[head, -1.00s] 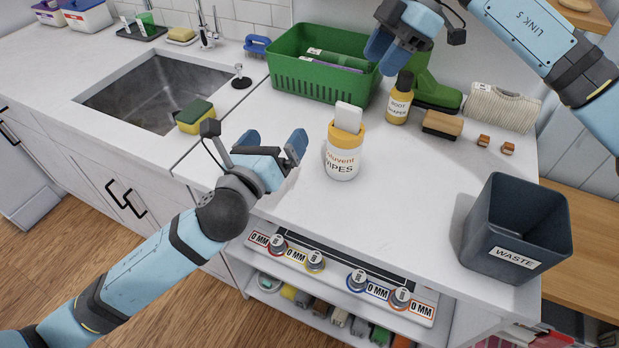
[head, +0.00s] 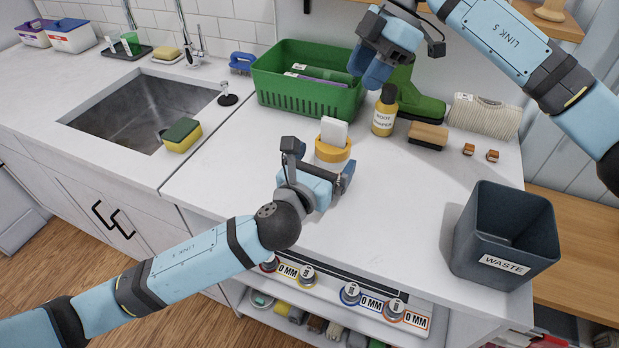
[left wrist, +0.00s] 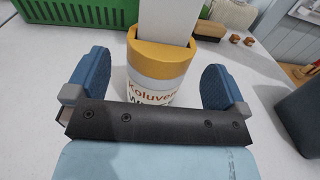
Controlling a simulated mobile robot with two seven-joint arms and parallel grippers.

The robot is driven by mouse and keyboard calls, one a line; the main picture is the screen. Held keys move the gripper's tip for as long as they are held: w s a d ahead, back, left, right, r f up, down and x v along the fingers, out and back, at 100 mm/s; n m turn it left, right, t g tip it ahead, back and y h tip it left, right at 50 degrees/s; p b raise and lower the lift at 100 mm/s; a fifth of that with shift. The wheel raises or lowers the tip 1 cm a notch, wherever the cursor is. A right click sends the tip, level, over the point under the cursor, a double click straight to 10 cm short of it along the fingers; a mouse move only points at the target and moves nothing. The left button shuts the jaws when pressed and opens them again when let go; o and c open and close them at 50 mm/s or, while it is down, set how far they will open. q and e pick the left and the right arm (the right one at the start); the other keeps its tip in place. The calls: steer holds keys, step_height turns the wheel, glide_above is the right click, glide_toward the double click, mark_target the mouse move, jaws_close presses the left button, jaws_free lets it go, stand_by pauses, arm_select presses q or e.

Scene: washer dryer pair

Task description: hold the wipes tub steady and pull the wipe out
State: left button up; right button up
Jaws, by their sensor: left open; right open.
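The wipes tub (head: 334,152) stands upright on the white counter, with an orange lid and a white wipe (head: 334,131) sticking up out of its top. In the head view my left gripper (head: 320,166) covers most of its body. In the left wrist view the tub (left wrist: 152,88) stands between the two blue fingers of my left gripper (left wrist: 158,82), with a gap visible on each side; the wipe (left wrist: 167,18) rises above the lid. My left gripper is open. My right gripper (head: 368,70) is open and empty, above and behind the tub near the green basket.
A green basket (head: 305,98), a yellow bottle (head: 385,112), a brush (head: 428,135) and a green boot (head: 415,95) stand behind. A dark waste bin (head: 505,235) is at the right. A sponge (head: 181,135) lies by the sink (head: 140,108). The counter between tub and bin is clear.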

mark_target(333, 148)
arm_select(q)
steer(key=shift+x, duration=2.15)
